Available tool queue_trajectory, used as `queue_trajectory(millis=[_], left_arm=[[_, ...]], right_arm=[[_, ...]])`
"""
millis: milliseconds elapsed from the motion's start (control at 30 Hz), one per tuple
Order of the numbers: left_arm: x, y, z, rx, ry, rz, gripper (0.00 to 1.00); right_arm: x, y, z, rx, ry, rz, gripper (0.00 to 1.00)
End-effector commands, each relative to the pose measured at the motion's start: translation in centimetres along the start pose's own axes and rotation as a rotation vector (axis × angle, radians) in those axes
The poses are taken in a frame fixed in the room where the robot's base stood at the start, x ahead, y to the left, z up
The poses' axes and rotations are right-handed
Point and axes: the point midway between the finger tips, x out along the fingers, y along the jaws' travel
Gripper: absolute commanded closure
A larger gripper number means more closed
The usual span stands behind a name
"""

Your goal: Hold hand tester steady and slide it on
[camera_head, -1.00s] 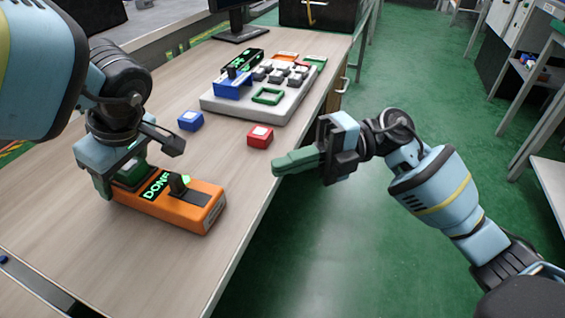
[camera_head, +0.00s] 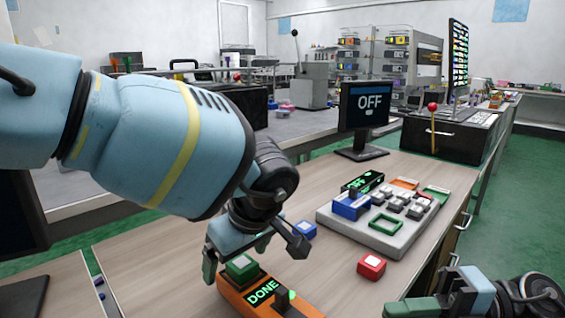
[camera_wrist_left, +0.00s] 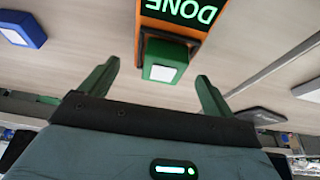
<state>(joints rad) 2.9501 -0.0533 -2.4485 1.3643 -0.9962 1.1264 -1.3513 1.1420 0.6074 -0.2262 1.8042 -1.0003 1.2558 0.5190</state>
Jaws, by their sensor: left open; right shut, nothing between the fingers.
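The hand tester is an orange box (camera_head: 232,297) on the table at the bottom of the head view. Its display (camera_head: 263,291) reads DONE in green. A dark slider knob (camera_head: 282,297) stands on the tester beside the display. At its left end sits a green block with a pale top (camera_head: 242,267), which also shows in the left wrist view (camera_wrist_left: 163,64). My left gripper (camera_head: 243,258) is open around or just above this green block, with its green fingers apart on either side (camera_wrist_left: 155,80). My right gripper (camera_head: 412,307) is shut and empty at the bottom edge, right of the tester.
A blue block (camera_head: 304,230) and a red block (camera_head: 371,267) lie loose on the table. Behind stands a grey panel (camera_head: 340,228) with keys and a blue lever unit (camera_head: 351,206). A monitor (camera_head: 368,105) reads OFF. A box with a red-knobbed lever (camera_head: 433,108) stands behind.

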Motion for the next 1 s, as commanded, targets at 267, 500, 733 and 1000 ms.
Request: queue_trajectory(millis=[267,500,733,1000], left_arm=[[-4.7,0.1,0.0,-0.002,-0.002,0.003,0.11],[-7.8,0.0,0.0,-0.001,0.000,0.001,0.11],[-8.7,0.0,0.0,-0.001,0.000,-0.001,0.11],[-8.7,0.0,0.0,0.000,0.000,-0.001,0.11]], right_arm=[[0.0,0.0,0.0,0.000,0.000,0.000,1.00],[0.0,0.0,0.0,0.000,0.000,0.000,1.00],[0.0,0.0,0.0,0.000,0.000,0.000,1.00],[0.0,0.0,0.0,0.000,0.000,0.000,1.00]])
